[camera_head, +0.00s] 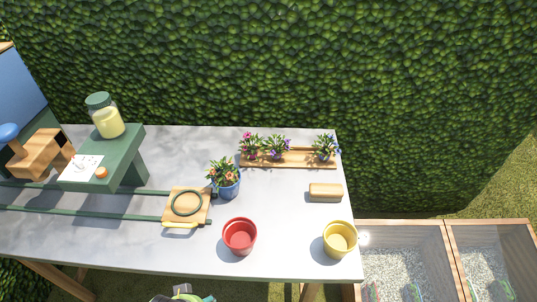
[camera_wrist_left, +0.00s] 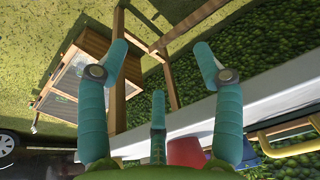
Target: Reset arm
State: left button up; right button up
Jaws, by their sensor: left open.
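My left gripper (camera_wrist_left: 160,50) shows in the left wrist view with its teal fingers spread apart. It is open, with nothing between the fingers. Beyond the fingers are the pale table edge (camera_wrist_left: 200,112), part of a red pot (camera_wrist_left: 185,152) and wooden framing. In the head view only a small green and grey part of mine shows at the bottom edge; I cannot tell which arm it belongs to. My right gripper is in neither view.
The marble table (camera_head: 285,205) carries a red pot (camera_head: 239,237), a yellow pot (camera_head: 340,239), a blue pot with flowers (camera_head: 228,185), a wooden tray of flowers (camera_head: 300,162), a tan block (camera_head: 325,192) and a green stand (camera_head: 125,160).

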pick_arm(q)
notch_tip(320, 180, down, 11)
jog(key=s, duration=0.2)
jog(key=s+a+f+g, duration=0.2)
jog(key=s+a+f, duration=0.1)
jog(key=s+f, duration=1.3)
jog(key=shift+f, duration=0.65)
jog(key=shift+s, duration=0.1)
